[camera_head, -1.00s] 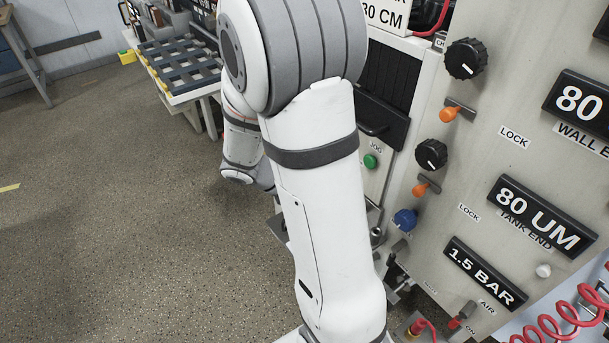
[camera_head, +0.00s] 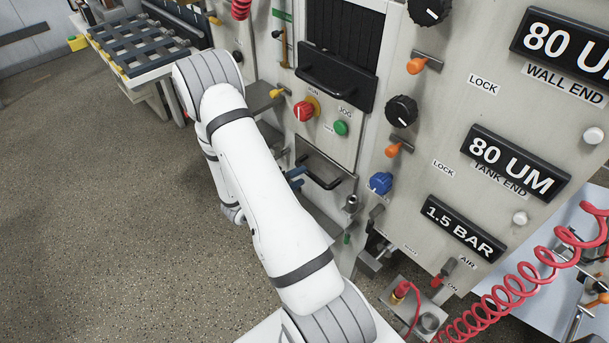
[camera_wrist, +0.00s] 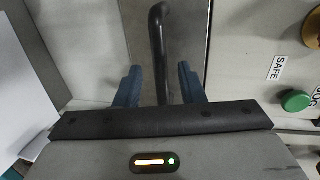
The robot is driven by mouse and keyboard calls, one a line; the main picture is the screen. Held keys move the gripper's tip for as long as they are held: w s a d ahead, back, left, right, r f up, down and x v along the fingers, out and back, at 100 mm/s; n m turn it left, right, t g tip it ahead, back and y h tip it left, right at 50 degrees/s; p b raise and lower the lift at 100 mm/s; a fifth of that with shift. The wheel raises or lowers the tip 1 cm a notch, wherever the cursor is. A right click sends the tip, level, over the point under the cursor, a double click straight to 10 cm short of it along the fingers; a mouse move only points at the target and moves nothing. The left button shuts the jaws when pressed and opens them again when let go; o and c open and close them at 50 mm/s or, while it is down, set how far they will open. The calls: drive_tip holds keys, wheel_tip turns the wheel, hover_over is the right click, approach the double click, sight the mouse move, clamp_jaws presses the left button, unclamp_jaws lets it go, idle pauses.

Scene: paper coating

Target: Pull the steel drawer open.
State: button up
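The steel drawer (camera_head: 318,150) is a small grey front low on the machine panel, with a black bar handle (camera_head: 326,183). It looks closed in the head view. My gripper (camera_head: 297,178) is at the handle's left end, with its blue fingers pointing at the panel. In the wrist view, my gripper (camera_wrist: 160,84) is open, with one finger on each side of the handle (camera_wrist: 158,48). Gaps show between the handle and both fingers. The drawer front (camera_wrist: 188,32) lies behind them. My arm hides the area left of the drawer in the head view.
A red knob (camera_head: 303,111) and a green button (camera_head: 341,128) sit just above the drawer. A blue knob (camera_head: 381,183) is to its right. Another black handle (camera_head: 335,85) is higher up. A slatted rack (camera_head: 150,55) stands back left. Open floor (camera_head: 110,220) lies left.

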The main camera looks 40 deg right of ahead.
sight(308, 173)
drive_tip(key=shift+x, duration=2.15)
drive_tip(key=shift+c, duration=0.4)
clamp_jaws()
